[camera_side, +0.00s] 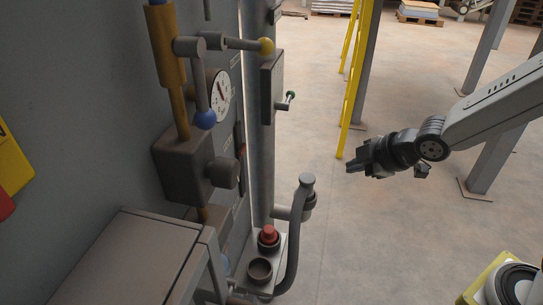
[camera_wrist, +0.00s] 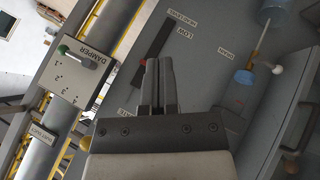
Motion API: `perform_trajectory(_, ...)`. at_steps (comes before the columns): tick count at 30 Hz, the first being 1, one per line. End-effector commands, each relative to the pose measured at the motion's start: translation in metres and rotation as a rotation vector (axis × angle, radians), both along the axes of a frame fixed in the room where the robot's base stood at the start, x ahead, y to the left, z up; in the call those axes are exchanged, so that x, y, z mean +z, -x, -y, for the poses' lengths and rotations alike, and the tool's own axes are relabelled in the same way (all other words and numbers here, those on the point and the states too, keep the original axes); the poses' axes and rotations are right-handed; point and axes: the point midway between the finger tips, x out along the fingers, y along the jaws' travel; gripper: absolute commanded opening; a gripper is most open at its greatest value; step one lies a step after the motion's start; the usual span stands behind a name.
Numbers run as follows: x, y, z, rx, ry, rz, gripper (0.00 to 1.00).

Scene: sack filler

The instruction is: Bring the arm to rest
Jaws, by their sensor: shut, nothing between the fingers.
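My gripper (camera_side: 357,168) is at the right of the side view, in free air to the right of the machine panel and touching nothing there. Its fingers point left toward the panel. In the wrist view my gripper (camera_wrist: 158,64) shows from above with its two fingers together and nothing between them. My arm reaches in from the right edge of the side view.
The grey machine has a lever with a blue knob (camera_side: 205,119), a lever with a yellow knob (camera_side: 266,46), a gauge (camera_side: 221,97) and a red button (camera_side: 269,234). A yellow ladder (camera_side: 352,90) stands behind.

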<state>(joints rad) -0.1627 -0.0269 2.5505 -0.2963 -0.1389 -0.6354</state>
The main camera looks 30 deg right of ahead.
Motion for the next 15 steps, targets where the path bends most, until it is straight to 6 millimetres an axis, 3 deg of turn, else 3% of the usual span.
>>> perform_trajectory(6, -0.03, 0.03, 0.042, -0.468, -0.184, -0.27, 0.0)
perform_trajectory(15, -0.05, 0.069, 0.064, -0.934, -0.349, -0.506, 0.0)
